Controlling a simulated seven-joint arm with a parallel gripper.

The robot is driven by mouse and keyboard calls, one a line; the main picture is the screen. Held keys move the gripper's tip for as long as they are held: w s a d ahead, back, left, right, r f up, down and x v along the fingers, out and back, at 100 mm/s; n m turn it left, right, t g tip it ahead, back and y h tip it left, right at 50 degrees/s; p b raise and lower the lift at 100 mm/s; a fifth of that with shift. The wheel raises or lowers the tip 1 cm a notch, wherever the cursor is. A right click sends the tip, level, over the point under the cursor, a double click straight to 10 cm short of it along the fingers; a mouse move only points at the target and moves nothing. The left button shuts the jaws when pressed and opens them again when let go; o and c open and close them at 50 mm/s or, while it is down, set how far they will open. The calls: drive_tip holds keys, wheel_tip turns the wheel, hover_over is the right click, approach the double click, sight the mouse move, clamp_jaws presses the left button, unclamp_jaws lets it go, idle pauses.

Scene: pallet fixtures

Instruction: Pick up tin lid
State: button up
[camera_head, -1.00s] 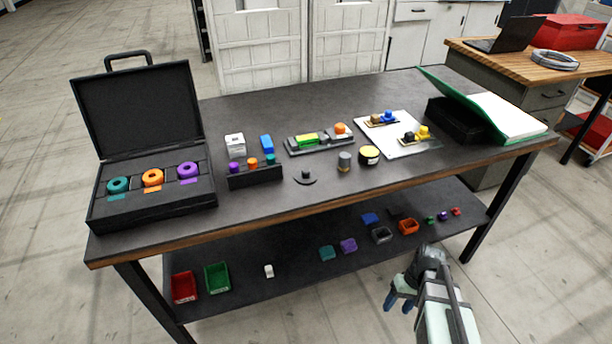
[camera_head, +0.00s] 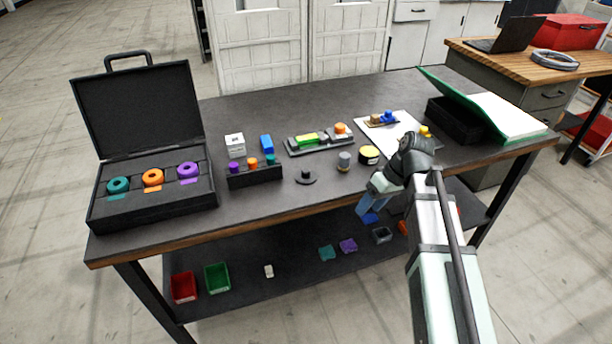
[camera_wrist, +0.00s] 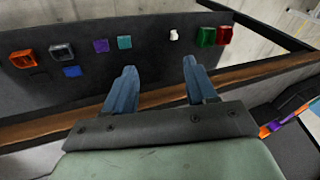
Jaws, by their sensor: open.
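A dark, flat round piece with a small knob (camera_head: 306,177), which may be the tin lid, lies near the front edge of the dark tabletop in the head view. To its right stand a small grey cylinder (camera_head: 345,160) and a low round tin with a black side and pale yellow top (camera_head: 369,154). I cannot be sure which piece is the tin lid. My gripper (camera_head: 368,207) is open and empty, in front of the table's front edge, right of and nearer than the knobbed piece. Its two blue fingers (camera_wrist: 158,82) are apart in the wrist view.
The open black case (camera_head: 100,213) with coloured rings stands at the left. A small dark rack (camera_head: 255,178) is beside the knobbed piece. The lower shelf (camera_head: 300,268) holds several bins, including a red bin (camera_wrist: 206,37) and a green bin (camera_wrist: 224,35).

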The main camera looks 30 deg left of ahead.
drive_tip(key=a+r+n, duration=0.2)
drive_tip(key=a+r, duration=0.2)
drive_tip(key=r, duration=0.2)
drive_tip(key=n+t+h, duration=0.1)
drive_tip(key=n+t, duration=0.1)
drive_tip(key=n, duration=0.3)
approach(306, 170)
drive_tip(key=shift+x, duration=4.4)
drive_tip(key=shift+d, duration=0.1)
drive_tip(key=shift+c, duration=0.2)
clamp_jaws()
